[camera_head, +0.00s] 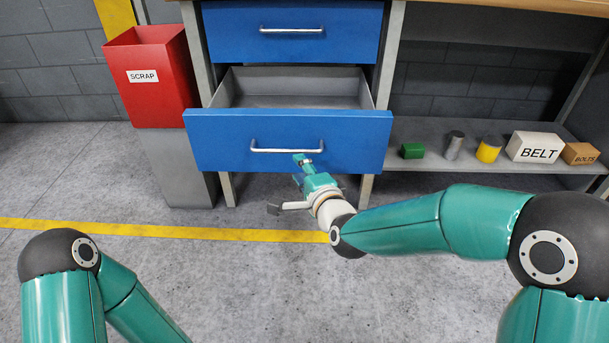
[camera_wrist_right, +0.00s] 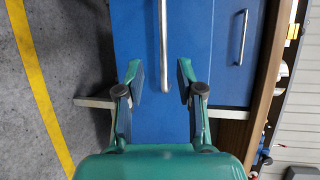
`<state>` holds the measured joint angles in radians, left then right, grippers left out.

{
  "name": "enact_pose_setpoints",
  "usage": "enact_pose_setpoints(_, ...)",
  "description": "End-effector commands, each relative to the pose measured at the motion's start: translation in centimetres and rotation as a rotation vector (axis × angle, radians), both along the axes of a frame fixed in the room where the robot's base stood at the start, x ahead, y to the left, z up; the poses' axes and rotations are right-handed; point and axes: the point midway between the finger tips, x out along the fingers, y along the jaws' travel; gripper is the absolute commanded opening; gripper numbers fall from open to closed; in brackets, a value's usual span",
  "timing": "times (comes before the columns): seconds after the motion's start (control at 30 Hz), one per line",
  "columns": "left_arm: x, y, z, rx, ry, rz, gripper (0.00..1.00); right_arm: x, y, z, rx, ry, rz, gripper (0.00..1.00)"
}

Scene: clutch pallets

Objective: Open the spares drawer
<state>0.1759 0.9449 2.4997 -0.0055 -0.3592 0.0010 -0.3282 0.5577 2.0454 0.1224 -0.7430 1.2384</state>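The blue lower drawer (camera_head: 220,140) is pulled out, and its grey inside (camera_head: 295,88) shows empty where I can see it. Its silver bar handle (camera_head: 268,150) also shows in the right wrist view (camera_wrist_right: 163,40). My right gripper (camera_head: 303,162) is at the right part of this handle. In the wrist view its fingers (camera_wrist_right: 161,80) are apart, one on each side of the handle's end, with gaps to both. The blue upper drawer (camera_head: 250,45) is shut. I see no label naming the spares drawer. My left gripper is out of view.
A red scrap bin (camera_head: 160,90) stands on a grey base left of the drawers. The low shelf (camera_head: 440,158) at right holds a green block, two cylinders, a BELT box (camera_head: 535,147) and a BOLTS box (camera_head: 579,153). The floor in front is clear.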

Motion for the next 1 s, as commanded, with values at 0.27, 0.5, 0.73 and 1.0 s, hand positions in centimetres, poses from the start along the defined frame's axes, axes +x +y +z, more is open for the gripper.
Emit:
enact_pose_setpoints(0.27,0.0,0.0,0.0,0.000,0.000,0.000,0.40,-2.2,-0.7,0.4,0.000,0.001,0.001,0.37)
enact_pose_setpoints(0.5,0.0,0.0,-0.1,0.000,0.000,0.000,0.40,-2.2,-0.7,0.4,0.000,0.001,0.001,0.37)
enact_pose_setpoints(0.73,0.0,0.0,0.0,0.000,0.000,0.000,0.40,-2.2,-0.8,0.4,0.000,0.001,-0.001,0.37)
enact_pose_setpoints(1.0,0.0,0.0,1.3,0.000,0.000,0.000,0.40,-1.2,-5.8,-5.2,-0.024,0.125,-0.088,0.37)
